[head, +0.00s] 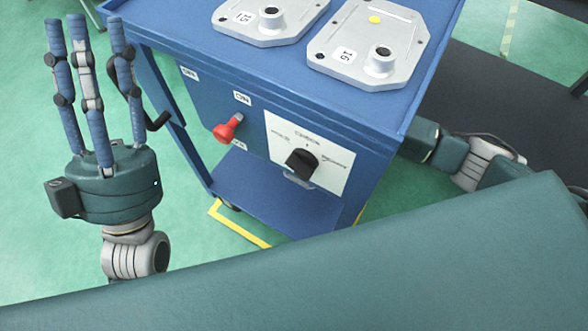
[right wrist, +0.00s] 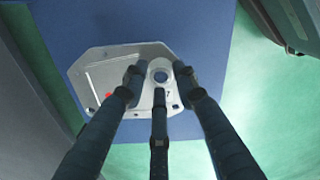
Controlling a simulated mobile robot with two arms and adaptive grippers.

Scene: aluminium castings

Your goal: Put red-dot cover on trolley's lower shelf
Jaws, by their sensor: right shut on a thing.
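The red-dot cover (right wrist: 97,78), a silver plate with clipped corners and a round boss, shows in the right wrist view over a blue surface. My right gripper (right wrist: 159,78) has its three fingers closed around the boss. I cannot tell whether the plate touches the surface. In the head view my right arm reaches to the trolley's right side, and the gripper and cover are hidden. The blue trolley (head: 335,105) has a lower shelf (head: 275,200), whose visible part is bare. My left gripper (head: 92,35) is open and empty, fingers up, left of the trolley.
Two other covers lie on the trolley top: one marked 15 (head: 240,18) and one marked 16 (head: 345,62) with a yellow dot. A red handle (head: 228,128) and a black knob (head: 301,161) stick out of the front panel. A dark surface (head: 510,95) lies to the right.

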